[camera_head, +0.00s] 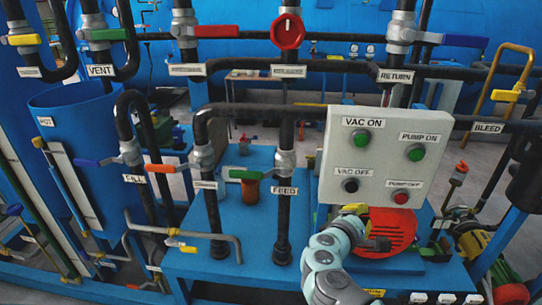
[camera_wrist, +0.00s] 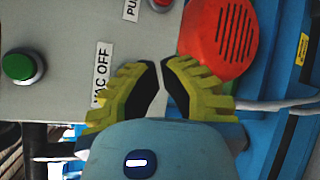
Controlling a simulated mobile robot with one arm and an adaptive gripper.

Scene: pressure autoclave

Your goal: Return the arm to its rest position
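My arm (camera_head: 325,262) reaches up from the bottom middle of the head view, bent at its teal and grey joints. My gripper (camera_wrist: 161,66) has yellow and black fingers that nearly meet at the tips, with nothing seen between them. In the wrist view it is in front of the grey control panel (camera_wrist: 60,30) and beside the slotted red cover (camera_wrist: 222,38). In the head view the gripper is small and partly hidden by the wrist, below the panel (camera_head: 335,150) and overlapping the red cover (camera_head: 385,222). Contact cannot be told.
The panel has green, black and red buttons; a green button (camera_wrist: 22,66) shows in the wrist view. Dark pipes (camera_head: 283,215) with coloured valve handles stand left of the arm. A blue base (camera_head: 225,262) lies below. A yellow bent pipe (camera_head: 490,80) is at right.

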